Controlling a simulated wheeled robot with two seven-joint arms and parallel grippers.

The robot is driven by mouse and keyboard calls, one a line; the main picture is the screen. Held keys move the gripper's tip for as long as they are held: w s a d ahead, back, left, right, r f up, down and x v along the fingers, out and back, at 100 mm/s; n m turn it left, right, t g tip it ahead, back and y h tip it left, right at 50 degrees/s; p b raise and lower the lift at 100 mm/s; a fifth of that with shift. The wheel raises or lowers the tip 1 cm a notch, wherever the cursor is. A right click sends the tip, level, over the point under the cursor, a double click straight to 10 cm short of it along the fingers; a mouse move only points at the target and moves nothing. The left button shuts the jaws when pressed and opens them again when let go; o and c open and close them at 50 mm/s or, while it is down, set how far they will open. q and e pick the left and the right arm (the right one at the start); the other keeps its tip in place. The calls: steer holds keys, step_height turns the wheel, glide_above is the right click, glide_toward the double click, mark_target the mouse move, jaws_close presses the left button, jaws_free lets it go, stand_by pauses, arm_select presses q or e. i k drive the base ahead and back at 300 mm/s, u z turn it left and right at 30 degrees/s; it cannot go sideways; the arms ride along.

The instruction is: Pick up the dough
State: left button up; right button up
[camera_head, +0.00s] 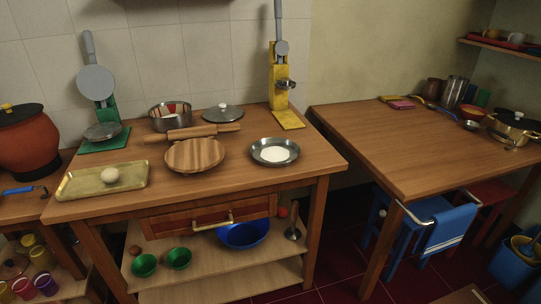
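A pale round ball of dough (110,175) rests on a rectangular brass-coloured tray (78,187) at the left front of the wooden worktable. Neither of my grippers shows in the head view, so their state and position cannot be seen.
On the worktable (290,179) stand a round wooden board (195,155), a rolling pin (193,133), a plate of white powder (274,151), a pot (170,114), a green press (103,122) and a yellow press (281,90). A second table (400,150) at right is mostly clear.

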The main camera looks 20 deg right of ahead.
mark_target(110, 175)
steer(key=u, duration=0.3)
steer(key=k, duration=0.5)
steer(key=u, duration=1.55)
steer(key=i, duration=1.05)
steer(key=z, duration=0.65)
steer(key=i, duration=0.8)
steer(key=z, duration=0.7)
